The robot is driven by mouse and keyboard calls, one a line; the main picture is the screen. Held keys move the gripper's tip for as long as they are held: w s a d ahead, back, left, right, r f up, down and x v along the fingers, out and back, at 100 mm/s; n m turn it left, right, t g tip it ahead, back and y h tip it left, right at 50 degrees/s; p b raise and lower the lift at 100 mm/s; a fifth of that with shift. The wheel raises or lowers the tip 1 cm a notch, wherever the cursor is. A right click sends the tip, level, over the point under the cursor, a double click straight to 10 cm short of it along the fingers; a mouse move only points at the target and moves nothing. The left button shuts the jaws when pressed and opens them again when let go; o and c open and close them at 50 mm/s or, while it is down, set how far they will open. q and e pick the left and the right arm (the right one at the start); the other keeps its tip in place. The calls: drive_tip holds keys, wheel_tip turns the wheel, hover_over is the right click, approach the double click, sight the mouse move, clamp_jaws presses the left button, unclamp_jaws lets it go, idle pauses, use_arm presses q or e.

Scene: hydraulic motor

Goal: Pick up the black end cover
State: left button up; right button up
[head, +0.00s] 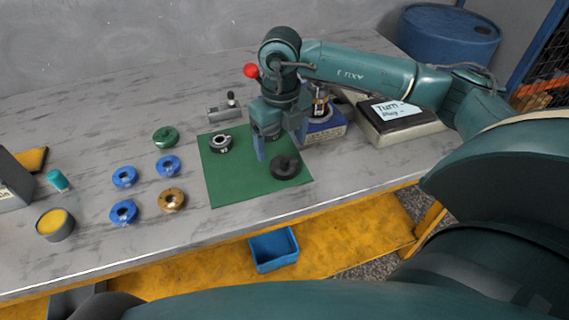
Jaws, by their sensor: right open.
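The black end cover (285,167) is a dark round part with a raised centre. It lies on the green mat (227,185), near the mat's right side. My right gripper (281,149) points down just behind and above the cover. Its jaws are open, with one finger to the left and one to the right, and nothing shows held between them. I cannot tell the exact height of the fingertips over the mat. My left gripper is not in view.
A silver-black ring (220,143) sits on the mat. Left of it are several blue flanged parts (124,177), a green one (165,138) and a brass one (171,200). A blue-based fixture (325,131) and a signed box (398,120) stand right of the gripper.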

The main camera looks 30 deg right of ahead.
sight(285, 160)
drive_tip(key=f, duration=0.4)
drive_tip(key=shift+s+d+f, duration=0.2)
drive_tip(key=shift+s, duration=0.2)
drive_tip(key=shift+f, duration=0.45)
drive_tip(key=shift+w, duration=0.1)
drive_tip(key=c, duration=1.2)
